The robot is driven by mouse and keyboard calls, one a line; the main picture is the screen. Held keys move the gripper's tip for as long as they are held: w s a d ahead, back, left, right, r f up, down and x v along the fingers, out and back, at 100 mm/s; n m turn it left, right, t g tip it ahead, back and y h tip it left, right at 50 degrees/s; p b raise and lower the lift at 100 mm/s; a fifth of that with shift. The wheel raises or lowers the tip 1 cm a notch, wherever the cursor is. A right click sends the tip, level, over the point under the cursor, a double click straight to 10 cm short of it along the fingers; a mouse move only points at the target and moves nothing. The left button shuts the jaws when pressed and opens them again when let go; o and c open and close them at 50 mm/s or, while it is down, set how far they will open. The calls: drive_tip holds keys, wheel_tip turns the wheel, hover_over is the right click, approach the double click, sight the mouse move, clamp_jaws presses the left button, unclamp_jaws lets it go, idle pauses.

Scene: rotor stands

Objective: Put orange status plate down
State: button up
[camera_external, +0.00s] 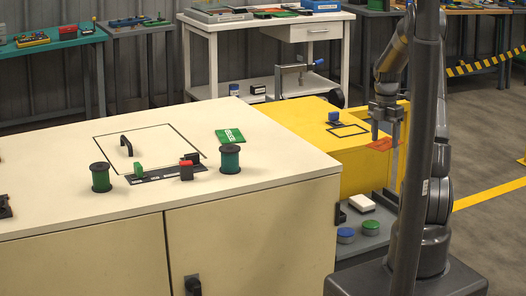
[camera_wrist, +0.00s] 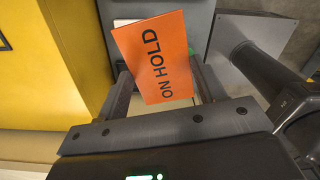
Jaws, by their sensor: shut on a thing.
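The orange status plate (camera_wrist: 152,50) reads "ON HOLD" in black and lies slanted between my gripper's two fingers in the wrist view. My gripper (camera_wrist: 160,78) is shut on it. In the external view the orange plate (camera_external: 381,144) shows small under my gripper (camera_external: 385,134), at the right edge of the yellow cabinet (camera_external: 295,122). I cannot tell whether the plate touches the cabinet there. A green plate (camera_external: 229,136) lies flat on the cream cabinet top (camera_external: 70,200).
A black square outline (camera_external: 348,130) marks the yellow top, with a blue object (camera_external: 334,118) beside it. Green spools (camera_external: 101,177) and a black handle (camera_external: 126,145) stand on the cream top. Blue (camera_external: 346,235) and green (camera_external: 371,227) round items and a white block (camera_external: 362,203) sit lower, near my base.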

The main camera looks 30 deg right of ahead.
drive_tip(key=s+a+r+n, duration=0.35)
drive_tip(key=a+r, duration=0.45)
drive_tip(key=a, duration=0.6)
drive_tip(key=s+a+r+n, duration=0.3)
drive_tip(key=s+a+r, duration=0.3)
drive_tip(key=a, duration=0.7)
hover_over(285, 159)
drive_tip(key=shift+m, duration=0.25)
wheel_tip(285, 159, down, 5)
drive_tip(key=shift+s+f, duration=0.1)
drive_tip(key=shift+f, duration=2.05)
drive_tip(key=shift+f, duration=0.1)
drive_tip(key=o, duration=1)
